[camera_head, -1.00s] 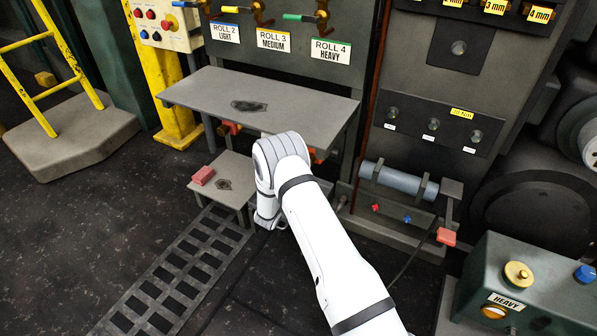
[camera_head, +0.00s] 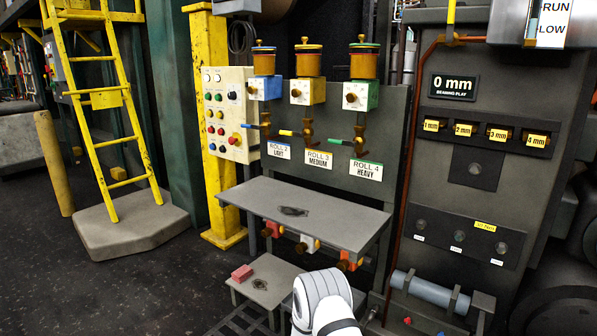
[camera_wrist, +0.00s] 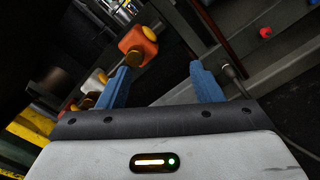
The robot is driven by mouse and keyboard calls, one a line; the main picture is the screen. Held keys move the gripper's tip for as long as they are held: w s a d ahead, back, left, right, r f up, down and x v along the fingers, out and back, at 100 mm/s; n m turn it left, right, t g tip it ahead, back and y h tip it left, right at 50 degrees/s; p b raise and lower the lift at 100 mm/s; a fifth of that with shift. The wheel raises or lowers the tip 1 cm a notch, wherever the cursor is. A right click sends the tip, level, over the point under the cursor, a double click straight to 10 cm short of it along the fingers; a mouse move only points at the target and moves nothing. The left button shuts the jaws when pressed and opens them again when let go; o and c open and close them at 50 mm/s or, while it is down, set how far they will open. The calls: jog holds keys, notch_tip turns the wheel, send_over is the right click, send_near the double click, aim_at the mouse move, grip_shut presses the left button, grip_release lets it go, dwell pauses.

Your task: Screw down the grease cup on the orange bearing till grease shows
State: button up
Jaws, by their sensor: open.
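The orange bearing (camera_head: 350,261) hangs under the front edge of the grey shelf in the head view, with a small brass-coloured cup (camera_head: 342,266) at its lower left. In the wrist view the orange bearing (camera_wrist: 137,39) is beyond the left fingertip, and its brownish cup (camera_wrist: 133,60) lies close to that fingertip in the picture. No grease can be made out. My gripper (camera_wrist: 159,67) is open, its two blue fingers apart with nothing between them. The head view shows only my white arm; the gripper is hidden there.
A red bearing (camera_head: 274,229) and a white bearing (camera_head: 308,244) hang left of the orange one. The grey shelf (camera_head: 340,222) overhangs them. A low stand (camera_head: 262,284) with a red block (camera_head: 242,273) is below.

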jog(key=s+d+r+m+g+h+p, duration=0.1)
jog(key=s+d+r+m+g+p, duration=0.4)
jog(key=r, duration=0.7)
jog(key=s+d+r+m+g+p, duration=0.4)
jog(key=s+r, duration=0.3)
jog(key=r, duration=0.6)
jog(key=s+d+r+m+g+h+p, duration=0.1)
jog(key=s+d+r+m+g+p, duration=0.25)
jog(key=s+r+p, duration=0.6)
jog(key=s+a+r+m+y+p, duration=0.3)
jog(key=s+r+y+p, duration=0.1)
jog(key=s+r, duration=0.4)
jog(key=s+a+r+m+y+p, duration=0.2)
jog(key=s+r+p, duration=0.4)
jog(key=r, duration=0.4)
jog(key=s+a+r+m+y+p, duration=0.3)
jog(key=s+r+y, duration=0.3)
jog(key=s+r, duration=0.3)
jog(key=shift+s+a+r+m+y+p, duration=0.35)
jog(key=shift+a+r+p, duration=0.25)
jog(key=shift+a+p, duration=0.25)
jog(key=shift+w+d, duration=0.1)
jog(key=shift+c, duration=0.6)
